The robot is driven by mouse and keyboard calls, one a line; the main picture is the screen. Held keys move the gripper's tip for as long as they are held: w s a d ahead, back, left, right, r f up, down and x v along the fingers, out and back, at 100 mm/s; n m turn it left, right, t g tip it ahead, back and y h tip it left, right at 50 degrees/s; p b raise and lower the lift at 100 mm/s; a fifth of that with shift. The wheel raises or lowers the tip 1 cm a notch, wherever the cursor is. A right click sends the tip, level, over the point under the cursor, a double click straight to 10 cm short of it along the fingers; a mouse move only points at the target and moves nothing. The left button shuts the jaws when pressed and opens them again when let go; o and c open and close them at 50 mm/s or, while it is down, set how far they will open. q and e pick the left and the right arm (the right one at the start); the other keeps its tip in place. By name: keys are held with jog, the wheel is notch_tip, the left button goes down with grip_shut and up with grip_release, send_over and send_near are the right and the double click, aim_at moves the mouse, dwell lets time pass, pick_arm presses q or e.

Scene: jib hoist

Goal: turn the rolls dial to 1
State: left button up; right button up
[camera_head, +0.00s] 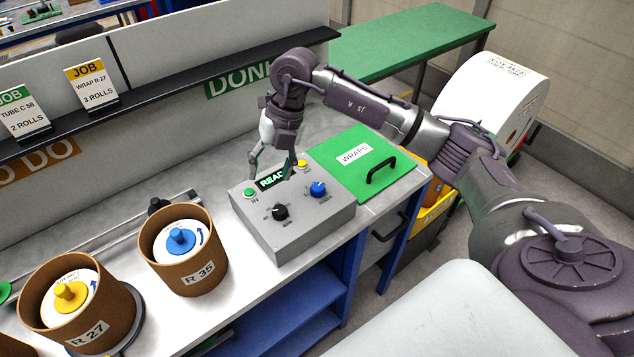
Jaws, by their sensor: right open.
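A grey control box (300,222) stands on the workbench. Its sloped face has a black dial (280,212) and a blue dial (318,188), each with small markings around it. I cannot read the captions, so I cannot tell which is the rolls dial, nor what either is set to. A green button (249,192), a yellow button (301,164) and a dark display reading "READ..." (271,179), partly covered, are on the same face. My right gripper (271,172) is open and empty, above the display, apart from both dials. My left gripper is out of view.
Brown tubs R 35 (188,277) and R 27 (100,325) stand left of the box. A green WRAPS lid (343,184) with a black handle (388,172) lies to the right. A dark shelf (180,78) with job cards runs behind.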

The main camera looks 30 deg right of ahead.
aim_at(317, 186)
jog(key=d+r+m+h, duration=0.2)
jog(key=d+r+h, duration=0.15)
jog(key=d, duration=0.75)
jog(key=shift+g+h, duration=0.35)
jog(key=shift+g, duration=0.15)
jog(key=f+p, duration=0.1)
jog(key=f, duration=0.3)
jog(key=f+p, duration=0.1)
jog(key=f, duration=0.3)
jog(key=f+p, duration=0.2)
jog(key=f, duration=0.3)
jog(key=shift+s+a, duration=0.1)
jog(key=shift+s, duration=0.2)
jog(key=shift+f, duration=0.65)
jog(key=c, duration=1.2)
